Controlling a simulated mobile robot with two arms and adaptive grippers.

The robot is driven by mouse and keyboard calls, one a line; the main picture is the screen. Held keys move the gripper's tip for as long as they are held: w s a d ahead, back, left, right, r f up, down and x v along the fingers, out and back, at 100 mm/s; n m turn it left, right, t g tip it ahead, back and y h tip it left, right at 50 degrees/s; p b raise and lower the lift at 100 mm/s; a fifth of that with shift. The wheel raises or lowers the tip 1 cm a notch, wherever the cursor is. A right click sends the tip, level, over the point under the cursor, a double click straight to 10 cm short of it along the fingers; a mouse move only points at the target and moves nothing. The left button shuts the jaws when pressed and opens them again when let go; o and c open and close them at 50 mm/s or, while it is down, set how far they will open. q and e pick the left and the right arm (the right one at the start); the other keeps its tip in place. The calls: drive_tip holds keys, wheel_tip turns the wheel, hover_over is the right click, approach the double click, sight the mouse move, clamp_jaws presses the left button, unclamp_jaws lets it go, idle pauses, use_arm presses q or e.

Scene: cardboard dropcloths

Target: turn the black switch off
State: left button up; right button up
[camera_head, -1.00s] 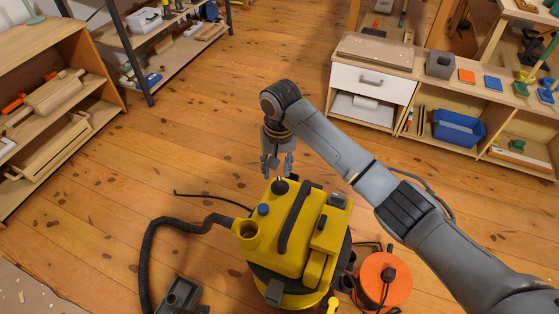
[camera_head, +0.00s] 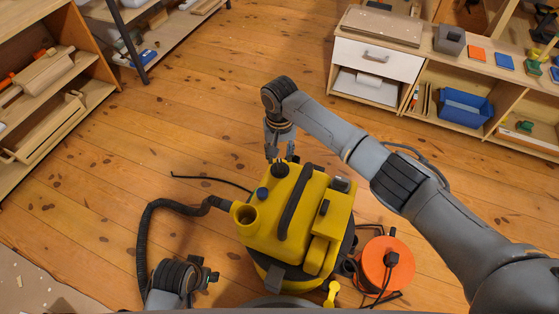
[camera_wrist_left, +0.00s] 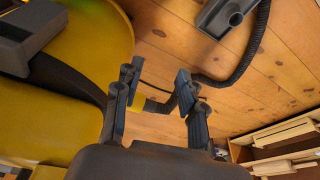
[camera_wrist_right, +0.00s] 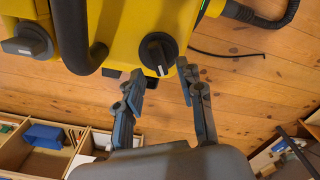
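A yellow vacuum cleaner (camera_head: 270,215) stands upright on the floor in the middle of the head view. A round black switch (camera_head: 281,169) with a raised grip sits on its far top edge; it shows close up in the right wrist view (camera_wrist_right: 158,52). My right gripper (camera_head: 280,154) is open and empty just beyond this switch, with its fingertips (camera_wrist_right: 160,80) near it; I cannot tell whether they touch. My left gripper (camera_head: 208,274) is low at the left of the vacuum. Its fingers (camera_wrist_left: 156,82) are open and empty in the left wrist view.
A black hose (camera_head: 148,225) curves on the floor left of the vacuum, and a thin cord (camera_head: 205,178) lies behind it. An orange cable reel (camera_head: 388,262) stands right of it. A low cabinet (camera_head: 375,60) is at the back right; shelves (camera_head: 60,110) stand at the left.

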sight(280, 167)
use_arm(q)
drive_tip(key=shift+w+r, duration=0.1)
drive_tip(key=shift+r, duration=1.25)
use_arm(e)
drive_tip(key=shift+f, duration=1.25)
clamp_jaws()
drive_tip(key=n+p, duration=0.2)
drive_tip(key=n, duration=0.1)
drive_tip(key=shift+a+r, duration=0.15)
drive_tip(key=n+p, duration=0.2)
drive_tip(key=n, duration=0.3)
drive_tip(key=shift+s+a, duration=0.1)
drive_tip(key=shift+s, duration=0.05)
use_arm(q)
drive_tip(key=s+f, duration=0.3)
drive_tip(key=f, duration=0.5)
drive_tip(key=s+f, duration=0.3)
drive_tip(key=f, duration=0.4)
drive_tip(key=shift+s+a+f+g+p, duration=0.4)
drive_tip(key=shift+a, duration=0.05)
use_arm(e)
drive_tip(key=shift+n, duration=2)
use_arm(q)
drive_tip(key=shift+s+f, duration=0.1)
use_arm(e)
drive_tip(key=shift+a, duration=0.1)
